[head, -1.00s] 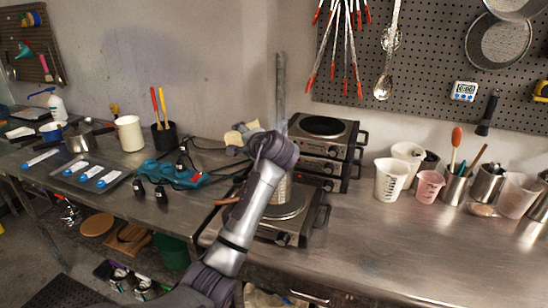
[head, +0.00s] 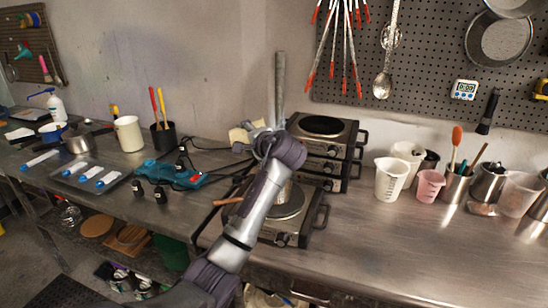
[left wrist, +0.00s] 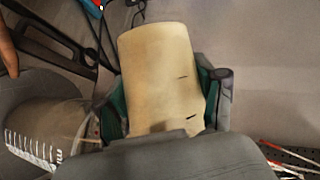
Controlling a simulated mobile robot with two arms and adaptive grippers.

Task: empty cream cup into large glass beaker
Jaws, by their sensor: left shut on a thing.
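My left gripper (head: 262,135) is shut on the cream cup (left wrist: 162,75), which fills the middle of the left wrist view between the fingers. In the head view only part of the cup (head: 239,135) shows, left of my wrist and above the hotplate; it looks tilted, but its mouth and contents are hidden. The large glass beaker (left wrist: 35,130), with white graduation marks, shows at the left of the left wrist view, close to the cup. In the head view my arm mostly hides the beaker on the front hotplate. My right gripper is out of view.
The front hotplate (head: 284,238) stands below my wrist, with another hotplate (head: 322,128) behind it. A blue device (head: 175,172) and small dark bottles are to the left. Several plastic beakers and tool cups stand at right. The front right bench is clear.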

